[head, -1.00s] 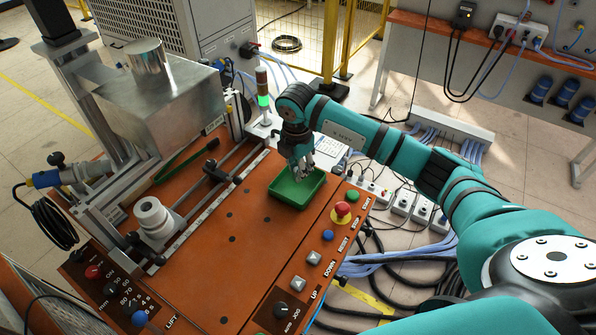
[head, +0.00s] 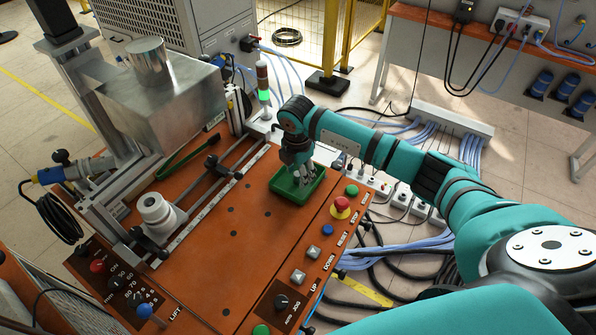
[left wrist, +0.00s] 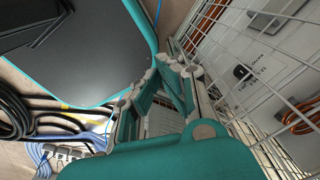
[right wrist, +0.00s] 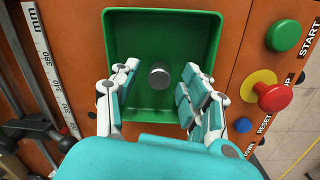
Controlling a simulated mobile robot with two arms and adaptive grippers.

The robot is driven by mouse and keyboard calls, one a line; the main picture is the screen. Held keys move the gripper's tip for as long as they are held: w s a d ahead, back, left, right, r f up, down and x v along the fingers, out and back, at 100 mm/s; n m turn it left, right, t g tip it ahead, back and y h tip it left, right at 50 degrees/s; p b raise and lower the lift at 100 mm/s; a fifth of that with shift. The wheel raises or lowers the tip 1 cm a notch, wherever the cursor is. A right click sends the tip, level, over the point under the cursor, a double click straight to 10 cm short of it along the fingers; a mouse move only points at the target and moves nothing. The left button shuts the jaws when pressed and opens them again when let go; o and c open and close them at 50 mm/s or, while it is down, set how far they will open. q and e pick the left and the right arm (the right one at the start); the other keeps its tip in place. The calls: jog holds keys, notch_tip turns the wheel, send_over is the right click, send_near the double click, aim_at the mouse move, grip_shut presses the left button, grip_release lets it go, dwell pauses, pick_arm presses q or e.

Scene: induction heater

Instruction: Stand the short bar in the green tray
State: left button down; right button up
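The green tray (head: 284,194) sits on the orange table top near its right edge. The tray's rim also shows in the right wrist view (right wrist: 109,40). The short bar (right wrist: 159,75) appears there as a round grey end, seen nearly end-on inside the tray, so it looks upright. My right gripper (right wrist: 157,78) is open, with one finger on each side of the bar and a visible gap to both. In the head view the right gripper (head: 303,178) reaches down into the tray and hides the bar. My left gripper (left wrist: 168,75) shows only in the left wrist view, away from the table; its opening is unclear.
Right of the tray are a red emergency stop knob (head: 341,206) and a green button (head: 352,190). A ruler and rail (head: 208,201) run to its left. A metal box (head: 165,97) and a white cylinder (head: 153,207) stand farther left. The table in front of the tray is clear.

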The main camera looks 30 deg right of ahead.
aim_at(297, 177)
jog(key=shift+r, duration=0.65)
notch_tip(297, 177, up, 11)
jog(key=b, duration=0.3)
jog(key=shift+s+a, duration=0.35)
jog(key=shift+s, duration=0.1)
dwell(0.7)
